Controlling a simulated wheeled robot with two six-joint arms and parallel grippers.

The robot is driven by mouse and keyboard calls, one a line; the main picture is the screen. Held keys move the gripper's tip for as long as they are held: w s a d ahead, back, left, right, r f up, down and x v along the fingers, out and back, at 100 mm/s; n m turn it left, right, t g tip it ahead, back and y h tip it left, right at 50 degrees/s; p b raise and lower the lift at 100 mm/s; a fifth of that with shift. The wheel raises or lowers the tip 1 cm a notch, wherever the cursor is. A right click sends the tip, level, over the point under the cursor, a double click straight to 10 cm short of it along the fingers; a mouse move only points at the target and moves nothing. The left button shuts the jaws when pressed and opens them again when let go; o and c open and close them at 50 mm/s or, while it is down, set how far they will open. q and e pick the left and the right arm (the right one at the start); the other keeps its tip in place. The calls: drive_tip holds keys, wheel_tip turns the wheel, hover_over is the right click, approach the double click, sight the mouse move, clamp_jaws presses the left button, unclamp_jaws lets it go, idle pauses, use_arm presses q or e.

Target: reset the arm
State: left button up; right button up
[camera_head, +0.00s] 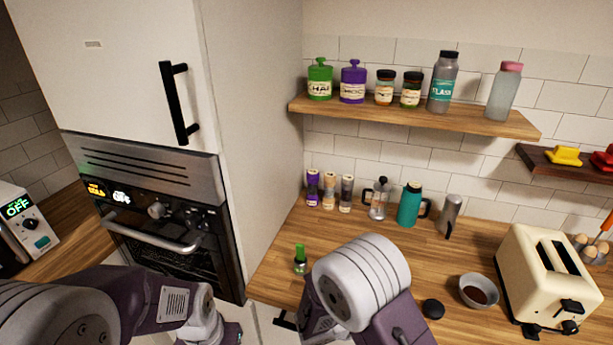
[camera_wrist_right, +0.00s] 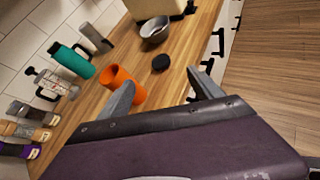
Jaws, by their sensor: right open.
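My right arm (camera_head: 365,280) reaches over the front of the wooden counter in the head view, and it hides its own gripper there. In the right wrist view my right gripper (camera_wrist_right: 163,90) is open, with its two grey fingers apart and nothing between them. An orange cup (camera_wrist_right: 118,84) stands on the counter close to the left finger, partly covered by it; I cannot tell whether they touch. My left arm (camera_head: 100,305) lies low at the left of the head view, in front of the oven; its fingers are not visible.
A small green-topped item (camera_head: 300,260) stands left of my right arm. A black round object (camera_head: 433,309), a bowl (camera_head: 478,291) and a cream toaster (camera_head: 550,275) are to its right. A teal flask (camera_head: 410,204) and French press (camera_head: 378,198) stand behind. A shelf (camera_head: 420,115) hangs above.

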drive_tip(key=s+d+m+g+y+b, duration=0.1)
drive_tip(key=s+d+m+g+y, duration=0.2)
drive_tip(key=s+m, duration=0.35)
drive_tip(key=s+d+m+g+y, duration=0.2)
drive_tip(key=s+m+g+y, duration=0.15)
drive_tip(key=s+m, duration=0.3)
drive_tip(key=w+a+m+t+y, duration=0.2)
drive_tip(key=a+m+t+y, duration=0.1)
drive_tip(key=a+m+y, duration=0.2)
drive_tip(key=a+m, duration=0.2)
drive_tip(key=a, duration=0.1)
drive_tip(key=shift+w+a+f, duration=0.35)
drive_tip(key=shift+w+f, duration=0.05)
drive_tip(key=shift+s+d, duration=0.1)
drive_tip(key=shift+s, duration=0.05)
